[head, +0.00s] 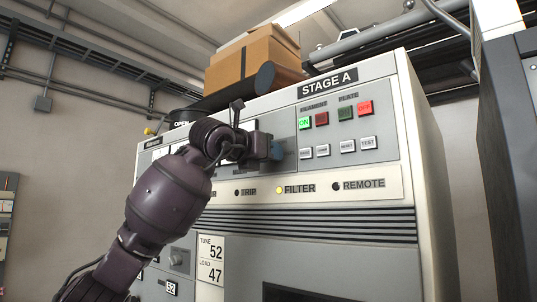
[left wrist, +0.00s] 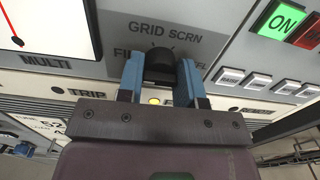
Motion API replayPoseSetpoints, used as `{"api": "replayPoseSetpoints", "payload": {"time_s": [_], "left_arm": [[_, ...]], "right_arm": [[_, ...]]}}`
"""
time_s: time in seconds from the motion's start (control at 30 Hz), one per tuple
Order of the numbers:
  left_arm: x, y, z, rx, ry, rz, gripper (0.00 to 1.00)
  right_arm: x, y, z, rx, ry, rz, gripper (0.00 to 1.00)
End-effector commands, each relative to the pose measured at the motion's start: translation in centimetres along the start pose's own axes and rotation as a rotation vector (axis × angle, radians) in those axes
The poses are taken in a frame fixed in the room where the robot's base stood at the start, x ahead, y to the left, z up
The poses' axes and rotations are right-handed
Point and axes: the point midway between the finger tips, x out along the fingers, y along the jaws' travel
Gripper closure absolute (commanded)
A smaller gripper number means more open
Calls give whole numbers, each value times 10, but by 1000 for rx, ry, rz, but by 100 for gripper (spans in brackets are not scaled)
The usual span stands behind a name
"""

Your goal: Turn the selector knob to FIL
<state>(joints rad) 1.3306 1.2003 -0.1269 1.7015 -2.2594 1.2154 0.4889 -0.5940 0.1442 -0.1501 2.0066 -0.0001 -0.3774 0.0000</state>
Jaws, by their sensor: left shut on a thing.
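The selector knob (left wrist: 158,66) is black and sits on a grey dial plate (left wrist: 118,28) in the left wrist view. GRID and SCRN are printed above it, and FIL, partly covered, is to its left. A label to its right is mostly hidden. My left gripper (left wrist: 160,76) is shut on the knob, with one blue finger on each side. I cannot tell which mark the knob points to. In the head view my left gripper (head: 277,151) is against the STAGE A cabinet (head: 408,150) and hides the knob. My right gripper is in neither view.
A lit green ON button (head: 304,122), a red OFF button (head: 365,107) and several small white buttons are right of the gripper. A meter (left wrist: 45,25) is left of the knob. Cardboard boxes (head: 245,62) sit on top.

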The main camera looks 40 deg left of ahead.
Motion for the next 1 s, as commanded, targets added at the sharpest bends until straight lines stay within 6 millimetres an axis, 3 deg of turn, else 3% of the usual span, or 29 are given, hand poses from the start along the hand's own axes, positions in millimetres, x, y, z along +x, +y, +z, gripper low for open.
{"api": "replayPoseSetpoints", "payload": {"time_s": [0.17, 0.2, 0.33, 0.73, 1.0], "left_arm": [[1, 0, -2, -1, 4, -1, 90], [1, 0, -2, -1, 4, -2, 62], [0, 0, -1, 0, 3, -1, 42], [-7, 0, -1, 1, 0, -1, 42], [-50, 1, -2, 3, 1, 2, 42]], "right_arm": [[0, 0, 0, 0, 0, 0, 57], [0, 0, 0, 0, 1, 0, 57], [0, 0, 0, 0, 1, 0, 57], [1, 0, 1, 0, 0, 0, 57], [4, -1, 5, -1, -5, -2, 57]]}}
